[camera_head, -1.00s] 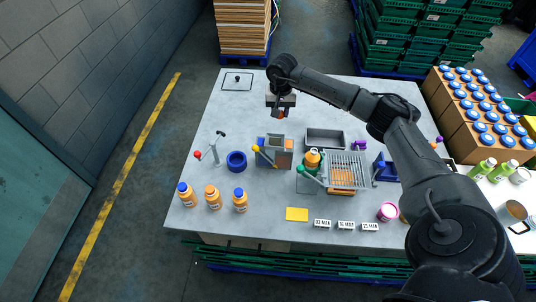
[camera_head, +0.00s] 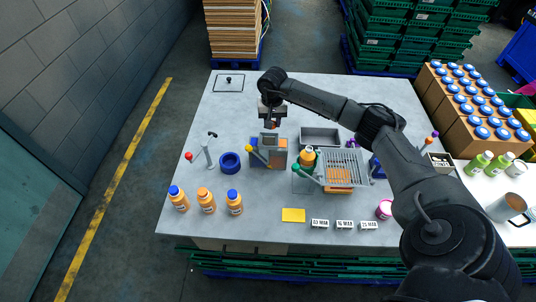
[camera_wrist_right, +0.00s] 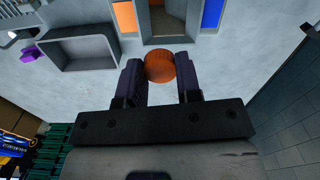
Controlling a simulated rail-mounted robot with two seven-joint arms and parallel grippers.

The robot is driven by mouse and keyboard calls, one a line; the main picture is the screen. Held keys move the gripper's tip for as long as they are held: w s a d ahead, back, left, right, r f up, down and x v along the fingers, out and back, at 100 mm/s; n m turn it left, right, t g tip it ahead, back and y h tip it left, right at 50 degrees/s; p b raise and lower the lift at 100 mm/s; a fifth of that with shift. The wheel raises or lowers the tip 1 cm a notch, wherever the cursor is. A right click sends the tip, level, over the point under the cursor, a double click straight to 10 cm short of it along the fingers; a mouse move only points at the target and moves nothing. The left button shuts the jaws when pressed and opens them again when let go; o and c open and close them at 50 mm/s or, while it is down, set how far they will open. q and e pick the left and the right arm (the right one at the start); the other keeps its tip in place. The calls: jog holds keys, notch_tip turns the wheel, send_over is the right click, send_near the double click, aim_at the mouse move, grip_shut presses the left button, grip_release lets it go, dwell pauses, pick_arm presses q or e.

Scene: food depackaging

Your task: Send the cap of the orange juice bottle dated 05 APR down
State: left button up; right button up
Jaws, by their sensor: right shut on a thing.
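My right gripper (camera_wrist_right: 161,72) is shut on an orange cap (camera_wrist_right: 160,66), which shows between its two fingers in the right wrist view. In the head view the right gripper (camera_head: 271,124) is just behind and above the grey chute box (camera_head: 275,143), which has blue and orange sides. The box's opening also shows in the wrist view (camera_wrist_right: 168,38), ahead of the cap. An uncapped-looking or orange-topped juice bottle (camera_head: 308,156) stands by the green-knobbed lever; its date is unreadable. Three more orange juice bottles (camera_head: 206,202) stand at the front left. My left gripper is out of view.
A grey tray (camera_head: 320,137) lies right of the box, and a wire rack (camera_head: 343,168) stands in front of it. A blue ring (camera_head: 230,162) and a red-knobbed stand (camera_head: 205,155) are to the left. Date cards (camera_head: 344,224) lie at the front.

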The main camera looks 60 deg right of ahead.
jog(key=o, duration=1)
jog(key=shift+r+b, duration=0.65)
jog(key=shift+r, duration=6.3)
